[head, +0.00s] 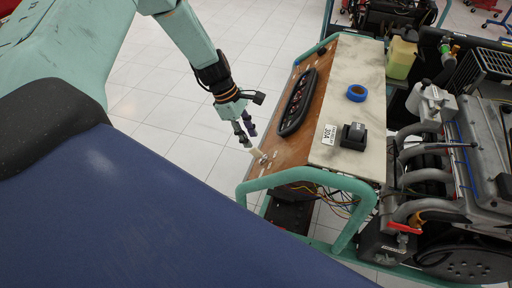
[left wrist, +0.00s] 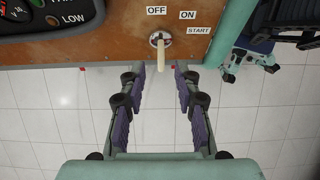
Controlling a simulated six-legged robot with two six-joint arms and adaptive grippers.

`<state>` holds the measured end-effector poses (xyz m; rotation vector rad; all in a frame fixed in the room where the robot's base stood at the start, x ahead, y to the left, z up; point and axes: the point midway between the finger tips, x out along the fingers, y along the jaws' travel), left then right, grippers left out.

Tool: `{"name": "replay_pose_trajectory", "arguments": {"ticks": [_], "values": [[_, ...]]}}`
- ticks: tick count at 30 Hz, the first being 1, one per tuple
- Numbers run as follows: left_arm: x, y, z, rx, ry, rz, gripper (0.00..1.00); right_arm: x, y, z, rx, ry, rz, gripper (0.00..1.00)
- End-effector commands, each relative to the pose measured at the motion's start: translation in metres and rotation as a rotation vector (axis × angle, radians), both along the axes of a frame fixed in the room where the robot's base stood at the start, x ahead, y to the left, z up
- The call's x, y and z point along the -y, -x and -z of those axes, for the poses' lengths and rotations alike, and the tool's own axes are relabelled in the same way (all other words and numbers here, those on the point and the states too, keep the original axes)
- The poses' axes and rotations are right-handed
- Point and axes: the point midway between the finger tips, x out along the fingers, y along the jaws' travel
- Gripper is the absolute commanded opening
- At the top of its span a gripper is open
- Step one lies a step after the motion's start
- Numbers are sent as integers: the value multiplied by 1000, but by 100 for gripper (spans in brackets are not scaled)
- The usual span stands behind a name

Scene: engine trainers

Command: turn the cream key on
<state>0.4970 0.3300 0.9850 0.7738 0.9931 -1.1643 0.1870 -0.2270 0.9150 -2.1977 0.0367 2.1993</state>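The cream key (left wrist: 161,56) sits in a round metal switch (left wrist: 160,38) on the edge of a wooden panel (left wrist: 110,48). OFF, ON and START labels surround the switch in the left wrist view. The key's handle points toward my gripper. In the head view the key (head: 254,152) is small, at the panel's lower left end. My left gripper (left wrist: 160,74) is open, with one finger on each side of the key's outer end and a gap to both. It also shows in the head view (head: 246,138). My right gripper is not in view.
A dark gauge cluster (head: 298,103) lies on the panel. A blue tape roll (head: 356,92) and a black box (head: 353,136) are on the pale top. A green tube frame (head: 310,174) borders the stand; an engine (head: 480,150) stands right. Tiled floor is clear at left.

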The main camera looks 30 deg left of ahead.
Motion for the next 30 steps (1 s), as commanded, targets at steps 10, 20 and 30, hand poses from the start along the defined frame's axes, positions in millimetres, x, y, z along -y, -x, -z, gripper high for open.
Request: {"name": "replay_pose_trajectory", "arguments": {"ticks": [10, 20, 30], "values": [[18, -5, 48, -1, -2, 6, 32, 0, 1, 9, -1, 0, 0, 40], [21, -7, 55, 2, 0, 7, 32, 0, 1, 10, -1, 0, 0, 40], [21, -7, 55, 2, 0, 7, 10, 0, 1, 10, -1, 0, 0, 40]]}}
